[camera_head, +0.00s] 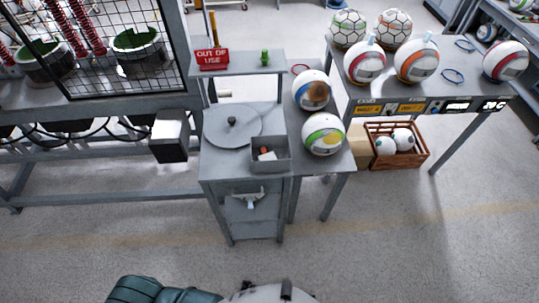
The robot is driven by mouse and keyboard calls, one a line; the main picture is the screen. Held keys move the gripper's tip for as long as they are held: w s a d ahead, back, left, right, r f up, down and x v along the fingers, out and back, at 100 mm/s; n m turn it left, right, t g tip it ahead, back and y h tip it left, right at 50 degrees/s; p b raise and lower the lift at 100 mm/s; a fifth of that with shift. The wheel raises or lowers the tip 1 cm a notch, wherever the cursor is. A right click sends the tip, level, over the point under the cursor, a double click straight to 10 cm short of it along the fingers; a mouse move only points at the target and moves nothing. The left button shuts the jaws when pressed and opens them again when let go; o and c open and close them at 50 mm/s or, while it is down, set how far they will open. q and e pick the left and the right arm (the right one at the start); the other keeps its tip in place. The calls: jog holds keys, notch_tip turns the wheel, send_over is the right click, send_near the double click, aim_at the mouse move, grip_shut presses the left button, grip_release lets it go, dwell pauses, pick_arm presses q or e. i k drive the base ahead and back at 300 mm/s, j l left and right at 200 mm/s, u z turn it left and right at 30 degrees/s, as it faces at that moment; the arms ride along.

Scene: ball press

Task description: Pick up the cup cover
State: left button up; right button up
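A flat, round grey cover (218,119) with a small dark knob on top lies on the grey workstand (212,168) in the middle of the view. I take it to be the cup cover. It lies flat, and an open grey bin (270,163) with small items in it stands close at its lower right. Neither my left nor my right gripper can be made out in the head view.
A raised shelf (240,62) with a red "OUT OF USE" sign (212,57) stands behind the cover. Balls (324,134) sit to the right. A caged press (120,80) and a grey box (169,138) are left. Open floor (110,235) lies in front.

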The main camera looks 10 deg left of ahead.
aim_at(230, 126)
jog(key=j+z, duration=0.1)
jog(key=z, duration=0.55)
jog(key=j+z, duration=0.25)
jog(key=j, duration=0.15)
jog(key=k+j+z, duration=0.25)
jog(key=j+z, duration=0.25)
jog(key=j, duration=0.25)
jog(key=k+j+z, duration=0.25)
jog(key=i+j, duration=0.05)
jog(key=j, duration=0.05)
